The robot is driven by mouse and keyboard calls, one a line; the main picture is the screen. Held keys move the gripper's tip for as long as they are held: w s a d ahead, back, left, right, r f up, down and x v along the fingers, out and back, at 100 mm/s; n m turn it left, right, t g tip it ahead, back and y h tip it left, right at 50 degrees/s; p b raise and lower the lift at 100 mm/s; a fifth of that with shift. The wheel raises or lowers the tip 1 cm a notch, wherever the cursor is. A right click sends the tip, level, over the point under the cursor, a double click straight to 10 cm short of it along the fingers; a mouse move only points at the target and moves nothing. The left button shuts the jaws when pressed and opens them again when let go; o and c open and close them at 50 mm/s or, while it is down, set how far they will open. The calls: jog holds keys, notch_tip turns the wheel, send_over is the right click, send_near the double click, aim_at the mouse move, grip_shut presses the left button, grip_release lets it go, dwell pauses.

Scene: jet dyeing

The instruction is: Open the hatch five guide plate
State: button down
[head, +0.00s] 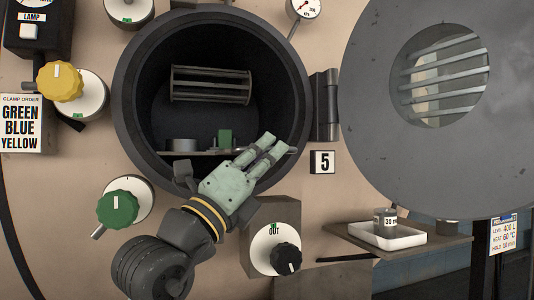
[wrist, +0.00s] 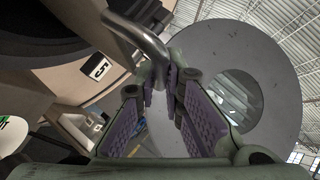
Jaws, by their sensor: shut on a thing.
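The round hatch (head: 125,95) marked by the number 5 sign (head: 322,162) stands open, its grey door (head: 365,130) swung to the right. A thin flat plate (head: 210,154), which looks like the guide plate, spans the lower part of the opening. My gripper (head: 271,144) reaches over the hatch's lower right rim. In the wrist view my gripper (wrist: 163,85) is closed on the end of a bent grey metal bar (wrist: 140,35), a handle. Where the handle joins the plate is hidden by my fingers.
A green knob (head: 118,208) and a black knob (head: 286,258) sit below the hatch. A shelf (head: 440,243) with a white tray (head: 375,237) is at right.

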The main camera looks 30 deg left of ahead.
jog(key=shift+w+a+f, duration=0.1)
jog(key=shift+w+a, duration=0.05)
jog(key=shift+a, duration=0.05)
jog(key=c, duration=2)
grip_release()
jog(key=o, duration=0.3)
jog(key=v, duration=1.2)
jog(key=shift+d, duration=0.1)
jog(key=shift+n, duration=0.3)
